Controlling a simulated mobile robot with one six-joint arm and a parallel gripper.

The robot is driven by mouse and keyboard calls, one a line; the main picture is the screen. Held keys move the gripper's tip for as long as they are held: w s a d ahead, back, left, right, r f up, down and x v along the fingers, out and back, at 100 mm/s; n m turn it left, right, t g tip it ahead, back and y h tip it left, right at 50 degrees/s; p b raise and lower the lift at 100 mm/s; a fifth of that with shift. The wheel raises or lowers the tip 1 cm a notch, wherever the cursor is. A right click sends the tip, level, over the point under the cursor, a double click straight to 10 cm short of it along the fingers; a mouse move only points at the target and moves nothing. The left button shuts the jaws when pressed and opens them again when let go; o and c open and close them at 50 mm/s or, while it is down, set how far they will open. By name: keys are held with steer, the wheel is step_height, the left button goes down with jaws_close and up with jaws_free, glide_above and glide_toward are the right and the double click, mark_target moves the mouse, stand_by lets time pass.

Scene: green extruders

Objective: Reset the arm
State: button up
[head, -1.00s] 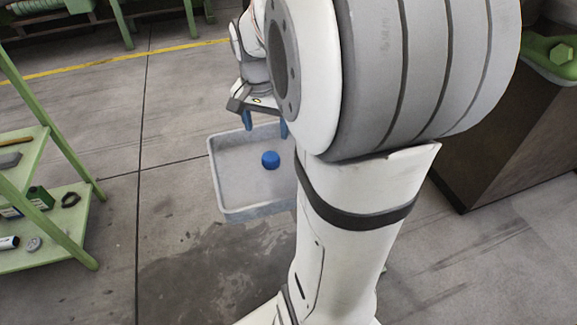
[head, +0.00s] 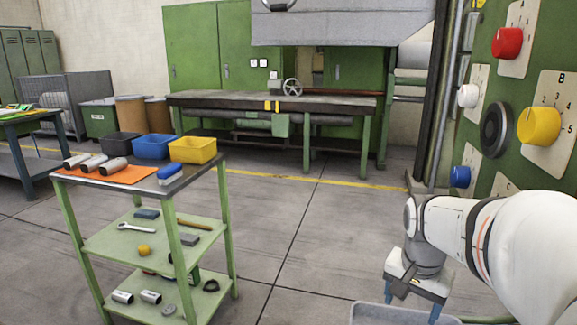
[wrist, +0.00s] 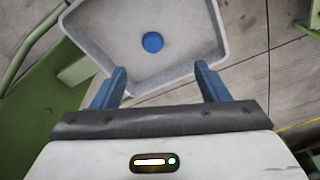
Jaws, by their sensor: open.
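My gripper (head: 412,302) is at the lower right of the head view, on my white and grey arm, pointing down. Its two blue fingers are spread apart with nothing between them. In the wrist view my gripper (wrist: 160,72) also shows open and empty, above a light grey tray (wrist: 100,50). A small round blue object (wrist: 152,42) lies inside the tray, apart from the fingers. In the head view only the rim of the tray (head: 368,309) shows at the bottom edge, and the blue object is out of frame.
A green shelf cart (head: 230,225) stands left, carrying black (head: 115,145), blue (head: 153,147) and yellow (head: 194,150) bins. A green panel with coloured knobs (head: 540,126) rises close to my arm at right. A long workbench (head: 270,100) stands behind. Floor between is clear.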

steer(key=s+a+r+n+p, duration=0.4)
steer(key=r+p, duration=0.6)
steer(key=s+a+r+n+t+y+p, duration=0.1)
steer(key=s+a+r+n+p, duration=0.3)
steer(key=r+p, duration=0.6)
steer(key=shift+s+a, duration=0.55)
steer(key=shift+s, duration=0.15)
